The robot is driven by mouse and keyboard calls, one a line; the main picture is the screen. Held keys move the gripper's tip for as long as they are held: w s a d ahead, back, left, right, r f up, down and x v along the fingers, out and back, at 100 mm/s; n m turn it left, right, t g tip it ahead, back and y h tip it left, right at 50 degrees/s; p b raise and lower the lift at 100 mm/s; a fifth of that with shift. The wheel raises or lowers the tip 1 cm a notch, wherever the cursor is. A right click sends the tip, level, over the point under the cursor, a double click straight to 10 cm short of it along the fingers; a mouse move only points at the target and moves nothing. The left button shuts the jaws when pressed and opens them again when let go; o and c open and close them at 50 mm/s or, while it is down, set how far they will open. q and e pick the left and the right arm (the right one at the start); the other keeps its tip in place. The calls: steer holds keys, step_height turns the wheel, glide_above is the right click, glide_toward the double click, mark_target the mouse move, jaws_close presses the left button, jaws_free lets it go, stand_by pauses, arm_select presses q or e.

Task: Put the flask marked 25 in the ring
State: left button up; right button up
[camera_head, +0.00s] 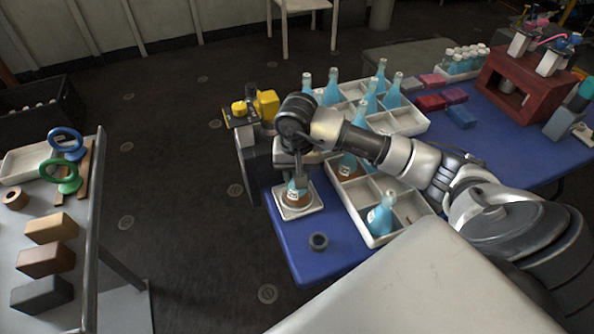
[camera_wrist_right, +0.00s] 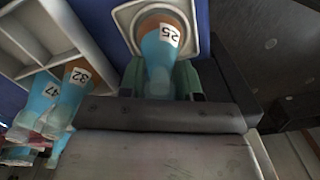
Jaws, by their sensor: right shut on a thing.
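The flask marked 25 (camera_wrist_right: 163,48) has a blue body, a brown lower part and a white label. In the wrist view my right gripper (camera_wrist_right: 160,80) is shut on its neck. In the head view my right gripper (camera_head: 294,170) is above the flask (camera_head: 298,190), which is upright over a white square dish (camera_head: 284,212). The dish also shows in the wrist view (camera_wrist_right: 124,16). I cannot tell whether the flask touches the dish. My left gripper is not in view.
White divided trays (camera_head: 408,215) with several blue flasks stand right of the dish, including flasks marked 32 (camera_wrist_right: 72,90) and 47 (camera_wrist_right: 42,97). A yellow-topped device (camera_head: 265,105) is behind. The left table holds blocks and upright blue (camera_head: 66,144) and green rings (camera_head: 68,178).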

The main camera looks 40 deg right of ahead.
steer(key=o, duration=0.3)
steer(key=shift+f, duration=0.15)
steer(key=o, duration=0.5)
steer(key=shift+c, duration=0.2)
step_height(320, 180, up, 12)
steer(key=shift+r+b, duration=0.2)
steer(key=shift+b, duration=0.1)
